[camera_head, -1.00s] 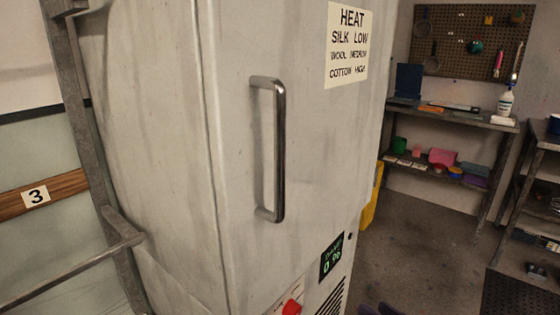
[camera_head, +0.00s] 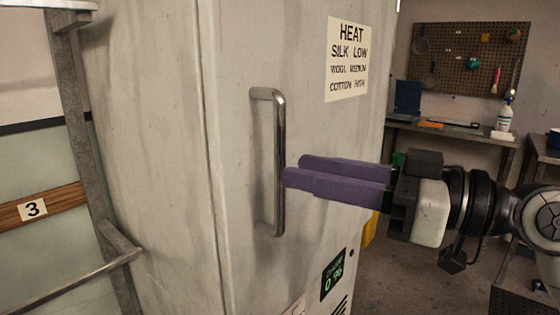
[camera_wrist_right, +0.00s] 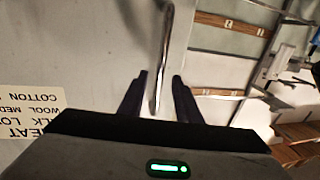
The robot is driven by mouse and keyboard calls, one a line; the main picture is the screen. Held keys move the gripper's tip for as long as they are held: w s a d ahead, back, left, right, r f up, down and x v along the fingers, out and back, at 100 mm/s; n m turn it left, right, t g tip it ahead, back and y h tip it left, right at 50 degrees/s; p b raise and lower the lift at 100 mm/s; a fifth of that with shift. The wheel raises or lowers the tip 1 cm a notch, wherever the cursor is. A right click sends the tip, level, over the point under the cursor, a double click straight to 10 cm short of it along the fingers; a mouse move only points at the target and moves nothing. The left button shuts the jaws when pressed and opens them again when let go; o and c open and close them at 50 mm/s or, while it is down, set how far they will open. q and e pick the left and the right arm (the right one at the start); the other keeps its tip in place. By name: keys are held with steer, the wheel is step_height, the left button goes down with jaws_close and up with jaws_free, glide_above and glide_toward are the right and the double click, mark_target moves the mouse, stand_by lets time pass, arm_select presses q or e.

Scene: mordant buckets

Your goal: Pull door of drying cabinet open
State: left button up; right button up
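The drying cabinet (camera_head: 160,120) is pale grey and stands upright in front of me. Its door (camera_head: 250,60) looks closed and carries a vertical metal bar handle (camera_head: 279,130). My right gripper (camera_head: 292,171), with purple fingers, reaches in from the right, its tips close to the handle's middle. In the right wrist view my right gripper (camera_wrist_right: 160,78) is open, with the handle (camera_wrist_right: 159,65) lying in the gap between the fingertips. I cannot tell whether either finger touches the handle. My left gripper is not in view.
A frame with rails (camera_head: 85,160) stands left of the cabinet. A heat label (camera_head: 347,60) and a small display (camera_head: 334,275) are on the cabinet front. A bench (camera_head: 450,130) below a pegboard (camera_head: 470,60) stands back right. Floor shows between cabinet and bench.

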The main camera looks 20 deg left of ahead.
steer(key=a, duration=0.5)
steer(key=shift+w, duration=0.4)
jaws_close()
